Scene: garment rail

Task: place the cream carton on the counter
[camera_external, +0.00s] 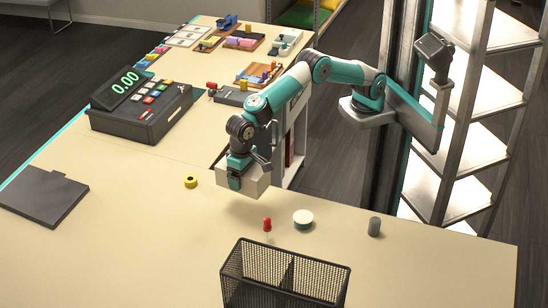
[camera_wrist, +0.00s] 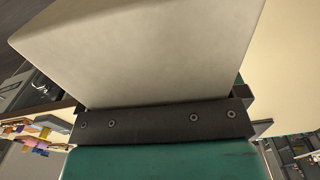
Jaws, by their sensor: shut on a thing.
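The cream carton (camera_external: 251,184) is a plain pale box held in my gripper (camera_external: 235,178) above the counter (camera_external: 150,245). In the external view the carton hangs near the counter's inner edge, with a soft shadow on the surface below and to its right, so it looks a little apart from the top. In the wrist view the carton (camera_wrist: 150,50) fills most of the upper middle, against the dark bar of my gripper (camera_wrist: 160,122). The fingertips are mostly hidden by the carton.
A yellow roll (camera_external: 191,182), a red pin-like piece (camera_external: 267,224), a white-topped round tin (camera_external: 303,217) and a grey cylinder (camera_external: 374,226) stand nearby. A black mesh basket (camera_external: 285,275) is at the front, a cash register (camera_external: 142,105) behind left, and a dark flat board (camera_external: 42,196) at left.

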